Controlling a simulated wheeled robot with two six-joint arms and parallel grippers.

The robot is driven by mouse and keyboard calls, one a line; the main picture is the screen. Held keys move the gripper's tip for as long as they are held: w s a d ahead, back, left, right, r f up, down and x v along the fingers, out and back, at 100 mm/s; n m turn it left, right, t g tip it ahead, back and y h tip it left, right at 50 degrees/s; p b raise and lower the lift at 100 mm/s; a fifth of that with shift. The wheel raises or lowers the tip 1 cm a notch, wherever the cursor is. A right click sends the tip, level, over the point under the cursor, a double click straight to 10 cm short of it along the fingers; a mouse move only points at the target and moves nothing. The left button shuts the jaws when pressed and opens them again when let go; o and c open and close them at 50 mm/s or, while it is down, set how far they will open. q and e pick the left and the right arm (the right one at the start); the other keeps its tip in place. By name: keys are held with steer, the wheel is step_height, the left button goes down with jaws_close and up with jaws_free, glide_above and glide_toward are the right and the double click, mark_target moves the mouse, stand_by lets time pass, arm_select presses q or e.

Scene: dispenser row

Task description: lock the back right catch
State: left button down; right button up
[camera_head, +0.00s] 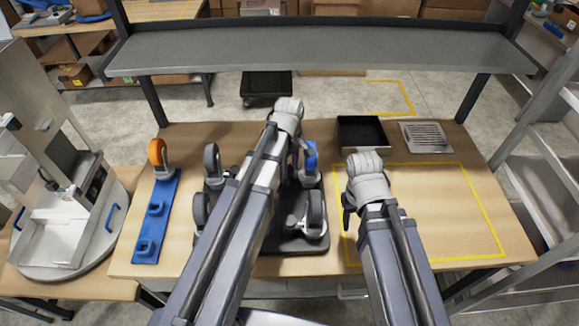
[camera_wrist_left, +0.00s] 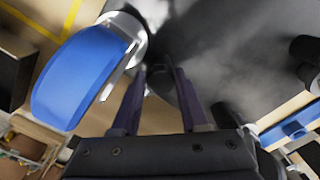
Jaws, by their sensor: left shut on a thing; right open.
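A dark wheeled base (camera_head: 290,242) lies upturned on the table with its casters pointing up. Its back right caster has a blue wheel (camera_head: 311,157); the wheel also shows large in the left wrist view (camera_wrist_left: 82,80), beside a pale metal fork. My left gripper (camera_head: 297,160) is at this caster, on its left side. In the left wrist view its fingers (camera_wrist_left: 160,72) are close together next to the fork, shut on a small part that looks like the catch. The catch itself is mostly hidden. My right gripper (camera_head: 347,212) is open and empty, right of the base.
Grey-wheeled casters (camera_head: 315,212) stand at the base's other corners. An orange-wheeled caster (camera_head: 157,153) stands in a blue rack (camera_head: 150,220) at left. A black tray (camera_head: 361,146) and a slotted grey plate (camera_head: 426,136) lie at back right. The yellow-outlined area is largely clear.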

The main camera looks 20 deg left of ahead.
arm_select(q)
steer(key=shift+m, duration=0.3)
steer(key=m, duration=0.4)
steer(key=shift+s+a, duration=0.1)
steer(key=m, duration=0.4)
steer(key=shift+a+m, duration=0.1)
steer(key=shift+m, duration=0.2)
steer(key=m, duration=0.4)
steer(key=shift+a, duration=0.1)
steer(key=shift+a+m, duration=0.1)
steer(key=shift+m, duration=2.3)
steer(key=shift+c, duration=2.1)
jaws_free()
